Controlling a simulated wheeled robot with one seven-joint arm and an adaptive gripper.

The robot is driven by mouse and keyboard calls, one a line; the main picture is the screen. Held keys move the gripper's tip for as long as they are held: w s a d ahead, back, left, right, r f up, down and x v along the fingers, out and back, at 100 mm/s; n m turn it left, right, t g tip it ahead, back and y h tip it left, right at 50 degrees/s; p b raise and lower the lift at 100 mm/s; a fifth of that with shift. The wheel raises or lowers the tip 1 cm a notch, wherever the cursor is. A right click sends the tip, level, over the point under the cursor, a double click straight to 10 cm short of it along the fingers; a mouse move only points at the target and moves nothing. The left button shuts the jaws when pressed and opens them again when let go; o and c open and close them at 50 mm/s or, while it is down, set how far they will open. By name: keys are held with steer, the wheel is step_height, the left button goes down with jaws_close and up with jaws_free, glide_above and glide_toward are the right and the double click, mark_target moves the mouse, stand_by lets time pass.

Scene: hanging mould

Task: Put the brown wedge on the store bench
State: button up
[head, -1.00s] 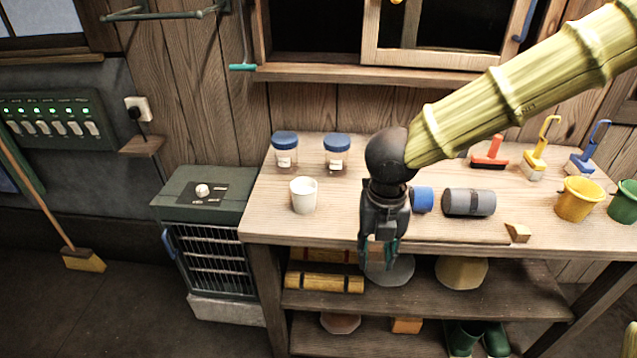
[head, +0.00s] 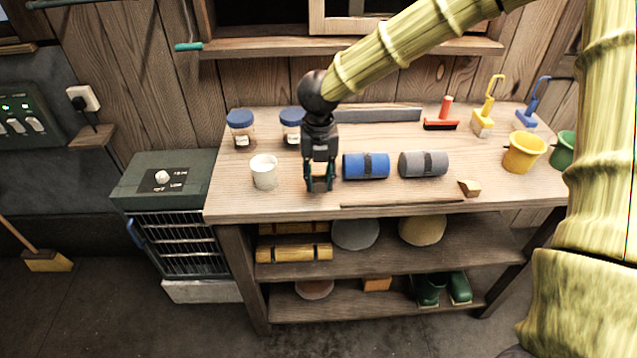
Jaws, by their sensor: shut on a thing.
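My gripper (head: 319,188) is over the front left part of the wooden bench (head: 235,203), between a white cup and a blue roll. It points down and is shut on a small tan-brown piece (head: 319,169), which I take to be the brown wedge. The fingers hide most of it, and I cannot tell whether it touches the bench top. Another small tan wedge-shaped block (head: 470,188) lies on the bench near its front right.
The white cup (head: 264,172) is close on the left, the blue roll (head: 366,166) close on the right. A grey roll (head: 423,164), blue-lidded jars (head: 241,128), brushes and a yellow bucket (head: 523,153) also stand there. The front strip holds a thin stick (head: 402,204).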

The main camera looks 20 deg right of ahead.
mark_target(319, 186)
steer(key=shift+w, duration=0.35)
steer(key=shift+f+p, duration=0.5)
steer(key=shift+f, duration=1.3)
steer(key=shift+f, duration=0.15)
steer(key=o, duration=0.9)
step_height(319, 186, up, 12)
steer(key=shift+r+b, duration=0.15)
steer(key=shift+b, duration=0.45)
